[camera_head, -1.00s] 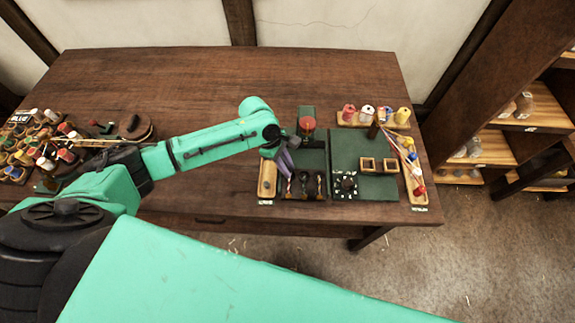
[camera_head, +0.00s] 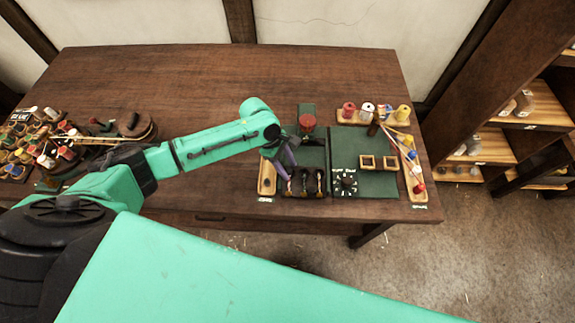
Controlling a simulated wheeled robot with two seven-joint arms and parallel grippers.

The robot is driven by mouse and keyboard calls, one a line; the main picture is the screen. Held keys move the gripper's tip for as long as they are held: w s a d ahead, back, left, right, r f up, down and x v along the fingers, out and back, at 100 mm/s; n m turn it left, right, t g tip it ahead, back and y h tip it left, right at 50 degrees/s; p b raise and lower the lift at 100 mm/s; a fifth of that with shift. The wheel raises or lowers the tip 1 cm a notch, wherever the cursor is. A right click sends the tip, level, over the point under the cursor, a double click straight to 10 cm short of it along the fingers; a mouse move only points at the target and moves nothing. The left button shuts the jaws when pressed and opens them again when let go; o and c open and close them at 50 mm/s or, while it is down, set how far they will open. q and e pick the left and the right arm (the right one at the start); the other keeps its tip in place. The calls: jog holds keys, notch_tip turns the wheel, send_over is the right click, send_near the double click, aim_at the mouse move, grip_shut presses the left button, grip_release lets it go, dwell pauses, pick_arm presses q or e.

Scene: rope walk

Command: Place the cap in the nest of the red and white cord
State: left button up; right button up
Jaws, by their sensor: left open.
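My left gripper (camera_head: 288,162) has purple fingers and reaches down open over the left end of the green mat, just above the wooden tray (camera_head: 267,180) and the dark holders. A row of dark holders with small coloured cords (camera_head: 304,182) stands beside the tray. I cannot tell which holder is the nest of the red and white cord, as they are too small. The cap cannot be made out with certainty; the fingers may hide part of the tray. My right gripper is not in view.
A red-topped post (camera_head: 307,122) stands behind. Spools (camera_head: 367,110) and strands are at the right. The table (camera_head: 200,80) is clear at the back.

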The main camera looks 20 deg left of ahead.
pick_arm(q)
jog(key=shift+r, duration=0.35)
jog(key=b+v, duration=0.2)
jog(key=v, duration=1)
jog(key=shift+r, duration=0.3)
jog(key=shift+f, duration=0.1)
